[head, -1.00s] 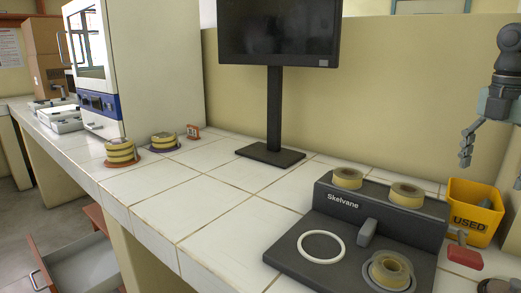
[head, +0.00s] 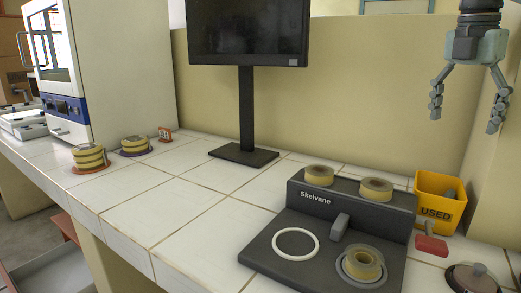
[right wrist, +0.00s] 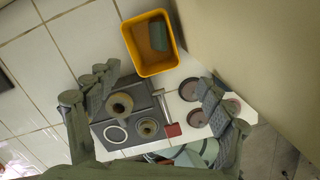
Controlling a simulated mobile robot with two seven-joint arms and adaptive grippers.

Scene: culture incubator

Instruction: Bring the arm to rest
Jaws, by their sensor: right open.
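My right gripper (head: 468,110) hangs at the upper right of the head view, its two fingers pointing down and spread apart. It is open and empty, in the air above the yellow bin. In the right wrist view its fingers (right wrist: 155,110) stand apart with nothing between them. The bench and a dark machine show far below. My left gripper is not in either view.
The dark Skelvane machine (head: 260,251) stands on the tiled bench, with tape-like rings on it. A yellow USED bin (head: 436,212) stands beside it. A monitor (head: 247,30), stacked yellow discs (head: 89,157) and a white incubator (head: 120,70) stand further left. The bench middle is clear.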

